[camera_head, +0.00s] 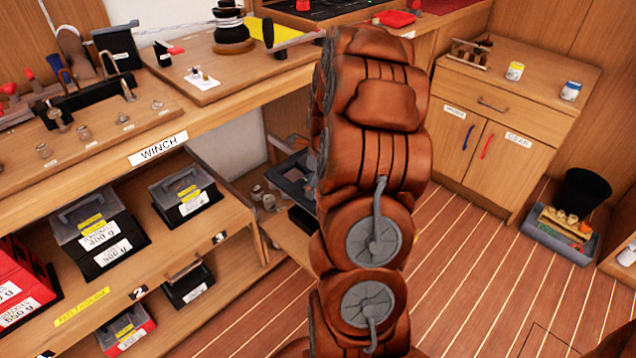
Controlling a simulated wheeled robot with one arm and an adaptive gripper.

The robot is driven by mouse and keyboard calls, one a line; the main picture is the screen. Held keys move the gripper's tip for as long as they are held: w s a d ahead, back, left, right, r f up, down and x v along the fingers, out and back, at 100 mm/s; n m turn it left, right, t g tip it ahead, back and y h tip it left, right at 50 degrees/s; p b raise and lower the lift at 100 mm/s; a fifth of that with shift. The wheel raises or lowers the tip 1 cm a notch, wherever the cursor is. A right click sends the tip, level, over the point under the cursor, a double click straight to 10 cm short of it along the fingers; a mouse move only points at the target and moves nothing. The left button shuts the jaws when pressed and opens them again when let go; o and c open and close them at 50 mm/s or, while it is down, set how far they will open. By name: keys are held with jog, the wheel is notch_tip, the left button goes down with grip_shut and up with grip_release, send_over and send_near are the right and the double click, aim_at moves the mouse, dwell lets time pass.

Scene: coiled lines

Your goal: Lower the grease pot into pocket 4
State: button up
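My brown arm rises through the middle of the view, and my gripper does not show; it may be hidden behind the arm. I cannot pick out the grease pot for sure. A jar with a yellow band (515,71) and a jar with a blue band (570,91) stand upright on the right cabinet. Small metal pieces (84,132) stand along the front of a wooden board (110,143) on the left bench, beside small labels too small to read. I cannot tell which place is pocket 4. A grey tray (291,178) is partly hidden behind my arm.
The bench edge carries a WINCH label (158,149). Lidded boxes (98,235) sit on shelves below. A black winch drum (232,30) stands at the back. On the right are a cabinet (500,140) and a floor bin with a black bucket (583,190). The floor between is clear.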

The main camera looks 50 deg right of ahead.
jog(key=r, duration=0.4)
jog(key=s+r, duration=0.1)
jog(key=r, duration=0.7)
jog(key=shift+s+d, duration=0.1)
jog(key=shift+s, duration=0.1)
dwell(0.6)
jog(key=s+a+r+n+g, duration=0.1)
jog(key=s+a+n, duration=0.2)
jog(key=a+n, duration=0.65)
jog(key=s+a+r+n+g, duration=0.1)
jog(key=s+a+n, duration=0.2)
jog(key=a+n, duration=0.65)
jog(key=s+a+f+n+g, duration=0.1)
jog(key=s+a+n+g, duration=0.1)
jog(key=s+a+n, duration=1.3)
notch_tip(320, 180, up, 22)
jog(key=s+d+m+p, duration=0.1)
jog(key=p, duration=1.9)
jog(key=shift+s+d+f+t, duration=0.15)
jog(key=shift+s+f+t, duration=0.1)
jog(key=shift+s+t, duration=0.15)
